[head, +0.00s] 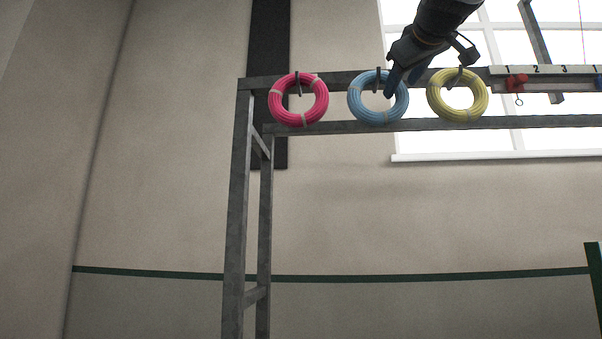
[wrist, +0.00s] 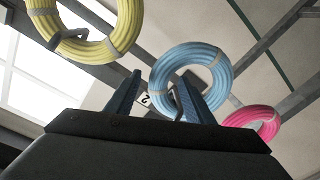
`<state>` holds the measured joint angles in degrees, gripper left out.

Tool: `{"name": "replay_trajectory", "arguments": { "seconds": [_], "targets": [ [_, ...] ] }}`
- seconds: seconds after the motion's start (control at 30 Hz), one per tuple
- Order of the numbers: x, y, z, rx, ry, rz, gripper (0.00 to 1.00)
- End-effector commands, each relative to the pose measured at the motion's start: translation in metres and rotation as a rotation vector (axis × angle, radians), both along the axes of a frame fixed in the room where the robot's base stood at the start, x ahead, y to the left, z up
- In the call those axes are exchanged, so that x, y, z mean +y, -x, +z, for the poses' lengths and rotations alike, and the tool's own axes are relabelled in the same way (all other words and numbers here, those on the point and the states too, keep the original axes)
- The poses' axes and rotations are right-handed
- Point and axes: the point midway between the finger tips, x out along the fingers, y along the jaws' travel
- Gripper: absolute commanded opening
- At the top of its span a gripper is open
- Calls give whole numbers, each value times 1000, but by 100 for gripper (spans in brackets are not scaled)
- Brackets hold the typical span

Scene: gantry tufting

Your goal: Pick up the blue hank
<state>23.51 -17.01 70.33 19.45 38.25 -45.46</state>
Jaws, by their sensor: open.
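The blue hank (head: 365,114) is a light blue ring of coiled yarn hanging on a peg of the metal gantry, between a pink and a yellow hank. My gripper (head: 402,88) comes down from the upper right, with its fingers in front of the blue hank's right side. In the wrist view the blue hank (wrist: 216,60) is just beyond my fingertips (wrist: 157,80). The right finger overlaps the ring's opening and the left finger is outside the ring. The jaws are apart with nothing gripped. I cannot tell if a finger touches the yarn.
The pink hank (head: 275,104) hangs left and the yellow hank (head: 436,103) right, close to my gripper; both also show in the wrist view. A numbered strip (head: 550,71) with a red clip (head: 516,82) is farther right. Gantry rails (head: 330,126) run behind and below the hanks.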

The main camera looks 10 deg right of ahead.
Motion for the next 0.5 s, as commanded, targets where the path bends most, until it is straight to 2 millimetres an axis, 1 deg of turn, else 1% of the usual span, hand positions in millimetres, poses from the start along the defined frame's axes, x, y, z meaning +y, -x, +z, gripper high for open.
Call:
{"name": "replay_trajectory", "arguments": {
  "seconds": [0.1,0.27,0.5],
  "targets": [
    [-2,-13,1,2,-3,3,48],
    [-6,-26,1,2,-2,1,48],
    [-15,-53,1,3,-3,0,48]
  ]
}}
